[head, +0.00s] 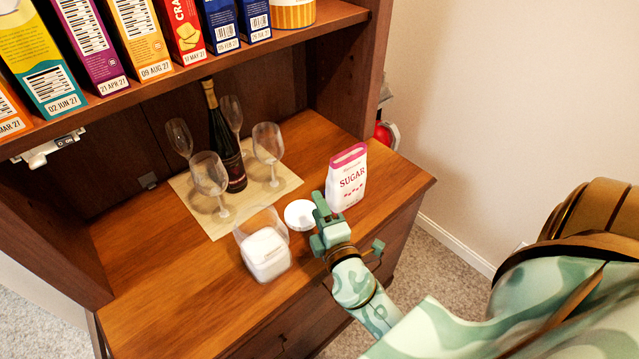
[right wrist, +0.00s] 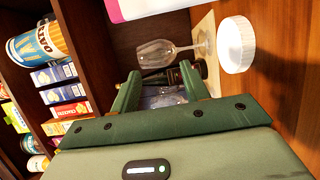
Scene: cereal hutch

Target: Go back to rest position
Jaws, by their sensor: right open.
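My right gripper (head: 322,222) is above the front edge of the wooden counter, open and empty. In the right wrist view its two fingers (right wrist: 160,88) stand apart with nothing between them but the background. A white and pink sugar bag (head: 347,178) stands upright just beyond it, to the right. A round white lid (head: 299,213) lies on the counter to the left of the fingers; it also shows in the right wrist view (right wrist: 236,45). A clear container (head: 264,252) with white contents stands left of the gripper, its top open. My left gripper is not in view.
A dark bottle (head: 226,150) stands among several wine glasses (head: 209,178) on a beige mat (head: 282,186). A shelf (head: 200,76) with several boxes hangs above the back. The counter's left front (head: 160,300) is clear. A wall (head: 520,100) is at the right.

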